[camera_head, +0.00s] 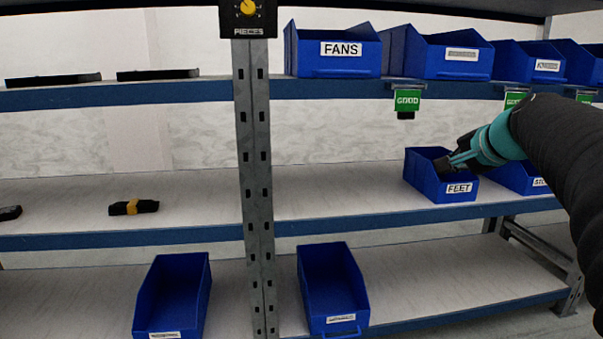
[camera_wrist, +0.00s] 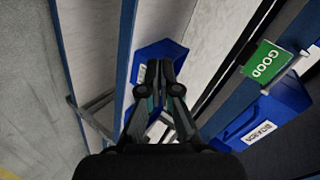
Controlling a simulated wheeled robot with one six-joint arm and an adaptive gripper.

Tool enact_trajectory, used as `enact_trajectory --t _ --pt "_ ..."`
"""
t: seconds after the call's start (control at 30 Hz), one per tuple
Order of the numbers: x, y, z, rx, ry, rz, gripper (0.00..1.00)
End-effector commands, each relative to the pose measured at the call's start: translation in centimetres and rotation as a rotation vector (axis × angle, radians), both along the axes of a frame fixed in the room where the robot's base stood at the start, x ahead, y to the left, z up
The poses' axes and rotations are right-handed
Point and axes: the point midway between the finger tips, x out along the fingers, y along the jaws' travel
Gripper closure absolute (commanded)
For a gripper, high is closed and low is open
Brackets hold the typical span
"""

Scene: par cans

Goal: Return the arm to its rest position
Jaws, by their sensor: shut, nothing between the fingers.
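My gripper (camera_head: 450,163) is at the right in the head view, at the end of my dark sleeved arm. It is at the blue bin labelled FEET (camera_head: 425,184) on the middle shelf, in front of or over the bin's opening; I cannot tell how deep it reaches. In the wrist view my gripper (camera_wrist: 159,66) points away from the camera with its fingers together and nothing between them. A blue bin (camera_wrist: 168,48) shows behind the fingertips. The inside of the FEET bin is mostly hidden.
A bin labelled FANS (camera_head: 332,63) and other blue bins stand on the upper shelf. A green GOOD sign (camera_head: 407,100) hangs below it. A metal post (camera_head: 256,170) divides the rack. Two blue bins (camera_head: 335,285) stand on the lower shelf. The middle shelf's left part holds a black-and-yellow object (camera_head: 134,207).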

Motion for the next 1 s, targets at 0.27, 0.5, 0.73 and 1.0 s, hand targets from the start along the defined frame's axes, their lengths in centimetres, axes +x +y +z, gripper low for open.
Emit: enact_trajectory --t 0.27,0.5,0.73,1.0 --pt "-10.8 5.8 -11.3 -0.405 0.319 0.331 1.0" --pt "-22.1 11.1 -17.4 -0.714 0.482 0.667 1.0" --pt "-27.4 14.3 -18.2 -0.841 0.452 0.811 1.0" --pt "-27.7 15.8 -16.7 -0.871 0.393 0.847 1.0"
